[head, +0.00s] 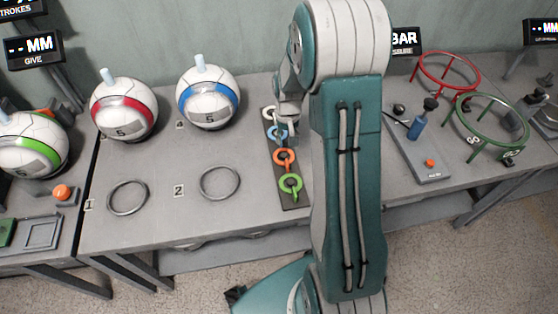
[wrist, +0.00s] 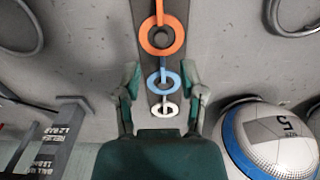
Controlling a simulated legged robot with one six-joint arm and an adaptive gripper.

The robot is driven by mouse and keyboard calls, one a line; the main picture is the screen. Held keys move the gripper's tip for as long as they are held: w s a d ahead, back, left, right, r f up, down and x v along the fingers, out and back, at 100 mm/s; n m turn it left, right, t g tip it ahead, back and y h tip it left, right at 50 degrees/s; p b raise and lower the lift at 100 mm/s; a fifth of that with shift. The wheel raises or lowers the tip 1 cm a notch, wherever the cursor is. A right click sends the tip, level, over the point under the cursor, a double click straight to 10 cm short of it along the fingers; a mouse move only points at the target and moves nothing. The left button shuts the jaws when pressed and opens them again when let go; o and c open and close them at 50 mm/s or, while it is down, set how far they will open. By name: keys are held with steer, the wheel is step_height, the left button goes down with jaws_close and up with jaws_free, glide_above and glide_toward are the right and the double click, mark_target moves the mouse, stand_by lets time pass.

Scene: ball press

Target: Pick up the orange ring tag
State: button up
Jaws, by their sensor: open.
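The orange ring tag (head: 277,158) lies on a dark strip on the bench, between a blue ring (head: 270,133) and a green ring (head: 283,189). In the wrist view the orange ring tag (wrist: 147,40) is at the top middle, beyond my fingertips, with an orange tab reaching up from it. My gripper (wrist: 161,72) is open and empty. Its fingers stand either side of the blue ring (wrist: 152,80) and the white ring (wrist: 164,109) in that picture, apart from the orange ring. In the head view my gripper is partly hidden by my arm.
Balls with red (head: 124,112) and blue (head: 208,103) bands stand left of the strip. Two empty grey rings (head: 219,169) lie nearer the front. A pump board (head: 433,172) and red and green hoops are to the right, beyond my arm.

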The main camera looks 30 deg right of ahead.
glide_above(286, 159)
steer(key=d, duration=0.1)
steer(key=f, duration=0.4)
steer(key=shift+w+d+f, duration=0.15)
steer(key=shift+w+d, duration=0.05)
steer(key=shift+w, duration=0.2)
steer(key=shift+a+f, duration=0.2)
steer(key=shift+a, duration=0.1)
steer(key=f, duration=0.1)
steer(key=a+f, duration=0.1)
steer(key=f, duration=0.1)
steer(key=shift+s+a+f, duration=0.1)
steer(key=shift+s+a, duration=0.2)
steer(key=shift+s, duration=0.1)
steer(key=shift+d+f, duration=0.2)
steer(key=shift+f, duration=0.3)
steer(key=shift+d+f, duration=0.2)
steer(key=shift+f, duration=0.25)
steer(key=shift+w+d+f, duration=0.1)
steer(key=shift+d, duration=0.2)
steer(key=shift+a, duration=0.15)
steer(key=c, duration=0.5)
steer(key=shift+a, duration=0.15)
jaws_close()
steer(key=shift+a, duration=0.15)
